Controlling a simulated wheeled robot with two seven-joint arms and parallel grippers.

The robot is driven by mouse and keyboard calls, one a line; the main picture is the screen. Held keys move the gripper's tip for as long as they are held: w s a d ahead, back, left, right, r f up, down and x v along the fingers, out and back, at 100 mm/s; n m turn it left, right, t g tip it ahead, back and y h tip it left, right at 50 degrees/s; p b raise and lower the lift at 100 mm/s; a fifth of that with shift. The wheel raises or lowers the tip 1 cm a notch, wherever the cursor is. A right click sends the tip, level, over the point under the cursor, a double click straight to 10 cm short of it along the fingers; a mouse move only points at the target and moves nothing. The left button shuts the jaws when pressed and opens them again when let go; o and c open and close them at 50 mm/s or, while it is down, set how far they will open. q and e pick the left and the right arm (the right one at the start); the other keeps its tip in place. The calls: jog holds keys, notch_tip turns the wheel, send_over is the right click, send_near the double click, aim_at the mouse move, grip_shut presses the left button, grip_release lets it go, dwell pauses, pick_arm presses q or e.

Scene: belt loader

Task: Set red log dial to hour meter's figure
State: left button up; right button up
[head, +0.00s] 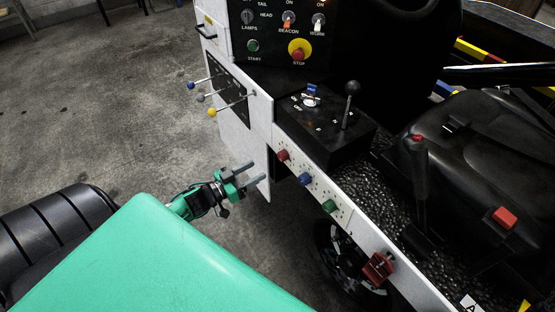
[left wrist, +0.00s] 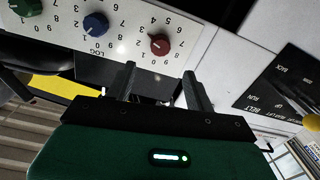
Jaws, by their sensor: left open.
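The red dial (head: 283,155) is the uppermost of three dials on the white side panel of the loader in the head view. It shows larger in the left wrist view (left wrist: 159,44), upside down, with figures around it and "LOG" printed nearby. Its exact setting is too small to read. My left gripper (head: 247,173) is open and empty, just left of and below the red dial. In the left wrist view its two fingertips (left wrist: 160,74) are spread below the dial, apart from it. I cannot make out an hour meter in either view. My right gripper is not in view.
A blue dial (head: 306,179) and a green dial (head: 329,206) follow on the same panel. Levers with blue, grey and yellow knobs (head: 213,112) stick out above my gripper. A black console with a joystick (head: 352,88) stands behind the panel. Open floor lies left.

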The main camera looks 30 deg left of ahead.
aim_at(279, 158)
pick_arm(q)
jog(key=x, duration=0.8)
jog(key=shift+x, duration=0.8)
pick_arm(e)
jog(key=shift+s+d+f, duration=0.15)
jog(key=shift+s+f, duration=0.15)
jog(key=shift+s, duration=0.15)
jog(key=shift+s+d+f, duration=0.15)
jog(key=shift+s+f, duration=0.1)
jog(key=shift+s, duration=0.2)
pick_arm(q)
jog(key=shift+c, duration=0.6)
jog(key=c, duration=0.9)
jog(key=shift+o, duration=0.2)
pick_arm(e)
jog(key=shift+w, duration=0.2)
pick_arm(q)
jog(key=shift+m, duration=0.3)
